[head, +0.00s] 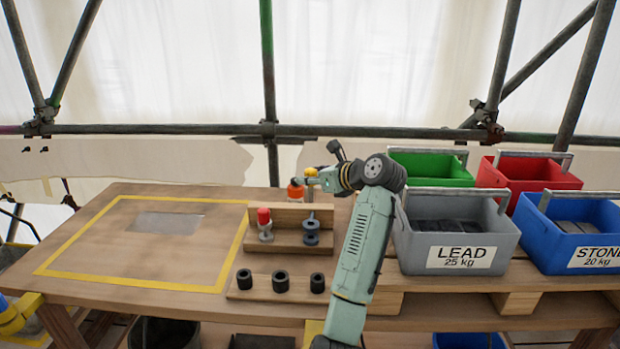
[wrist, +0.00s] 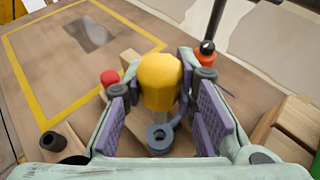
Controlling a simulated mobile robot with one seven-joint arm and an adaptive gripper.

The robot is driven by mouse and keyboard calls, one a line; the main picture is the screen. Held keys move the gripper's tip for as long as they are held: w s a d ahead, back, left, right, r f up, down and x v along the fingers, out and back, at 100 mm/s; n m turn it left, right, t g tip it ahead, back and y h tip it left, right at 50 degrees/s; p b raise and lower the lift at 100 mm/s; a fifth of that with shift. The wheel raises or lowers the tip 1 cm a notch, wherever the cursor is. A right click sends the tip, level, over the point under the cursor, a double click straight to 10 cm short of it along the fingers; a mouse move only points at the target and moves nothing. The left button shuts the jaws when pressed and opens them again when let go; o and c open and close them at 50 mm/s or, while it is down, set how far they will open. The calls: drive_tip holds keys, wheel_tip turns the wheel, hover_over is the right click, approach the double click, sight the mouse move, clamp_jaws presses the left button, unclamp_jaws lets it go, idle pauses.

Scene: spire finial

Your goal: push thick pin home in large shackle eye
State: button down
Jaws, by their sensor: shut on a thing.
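My gripper (wrist: 160,95) is shut on a pin with a yellow head (wrist: 160,78); the head sits between the purple pads. In the head view the yellow head (head: 310,171) shows at my gripper (head: 312,182), with a grey shank below it. A large grey shackle eye (wrist: 160,138) lies just below the pin in the wrist view. In the head view grey shackle parts (head: 311,238) sit at the right of the wooden rack, under the pin. I cannot tell whether the pin tip is inside the eye. A red-headed pin (head: 264,215) stands upright in another fitting to the left.
An orange-topped item (head: 295,190) stands behind the rack (head: 288,250). Several black sleeves (head: 281,281) sit on a front wooden strip. Grey (head: 455,245), green (head: 430,167), red and blue bins stand right. The yellow-taped table area (head: 120,240) at left is mostly clear.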

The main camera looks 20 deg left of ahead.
sight(313, 197)
drive_tip(key=shift+f+b, duration=0.45)
drive_tip(key=shift+f, duration=2.3)
drive_tip(key=shift+p, duration=0.55)
drive_tip(key=shift+f, duration=3)
drive_tip(key=c, duration=1.2)
unclamp_jaws()
drive_tip(key=shift+f, duration=0.15)
wheel_tip(313, 197, up, 10)
drive_tip(key=shift+d+r, duration=0.1)
